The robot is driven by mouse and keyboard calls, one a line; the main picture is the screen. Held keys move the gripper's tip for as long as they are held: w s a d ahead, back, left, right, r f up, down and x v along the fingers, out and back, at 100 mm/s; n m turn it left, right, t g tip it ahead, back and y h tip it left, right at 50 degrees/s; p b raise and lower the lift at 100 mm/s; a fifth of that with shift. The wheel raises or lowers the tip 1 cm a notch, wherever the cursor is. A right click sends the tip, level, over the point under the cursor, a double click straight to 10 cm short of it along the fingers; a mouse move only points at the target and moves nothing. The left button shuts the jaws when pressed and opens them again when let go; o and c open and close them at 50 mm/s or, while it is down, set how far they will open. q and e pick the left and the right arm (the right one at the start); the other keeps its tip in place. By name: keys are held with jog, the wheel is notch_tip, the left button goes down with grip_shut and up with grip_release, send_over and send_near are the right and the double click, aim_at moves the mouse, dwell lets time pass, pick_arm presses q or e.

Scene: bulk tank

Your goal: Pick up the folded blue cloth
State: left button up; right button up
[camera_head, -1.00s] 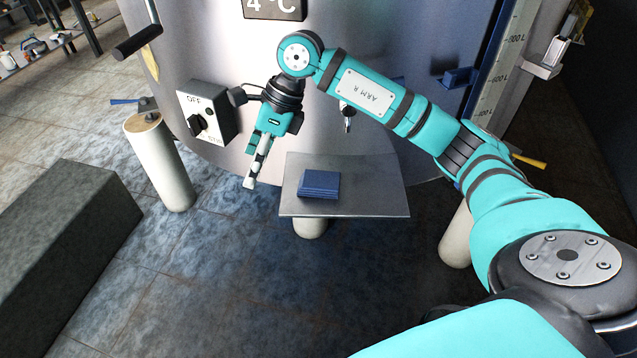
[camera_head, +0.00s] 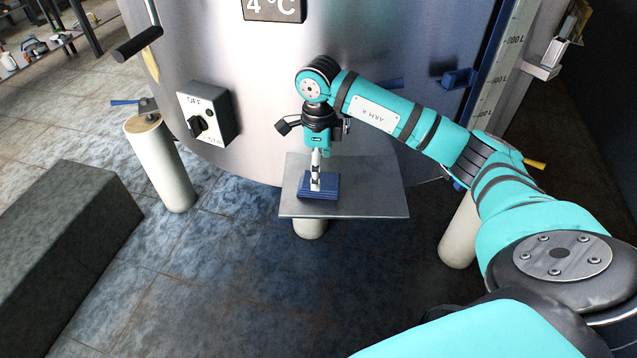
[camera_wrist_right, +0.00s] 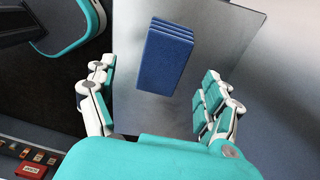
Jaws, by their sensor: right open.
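The folded blue cloth (camera_head: 319,194) lies on the left part of a metal shelf (camera_head: 375,206) in front of the tank. It also shows in the right wrist view (camera_wrist_right: 164,58), with its folded layers visible at one edge. My right gripper (camera_head: 316,187) points down over the cloth in the head view and partly hides it. In the right wrist view my right gripper (camera_wrist_right: 157,98) is open, its fingers wide apart, with the cloth between and ahead of them. I cannot tell the exact height above the cloth. My left gripper is not in view.
The steel tank (camera_head: 265,130) rises right behind the shelf. A switch box (camera_head: 207,114) sticks out from it at left. A pale leg (camera_head: 160,165) and a dark block (camera_head: 65,235) stand at left. The shelf's right part is bare.

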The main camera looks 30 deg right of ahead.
jog(key=f, duration=0.3)
jog(key=f+p, duration=0.1)
jog(key=f, duration=0.1)
jog(key=shift+w+d+f, duration=0.15)
jog(key=shift+w+f, duration=0.1)
jog(key=shift+f, duration=0.05)
jog(key=shift+c, duration=0.2)
jog(key=c, duration=1.1)
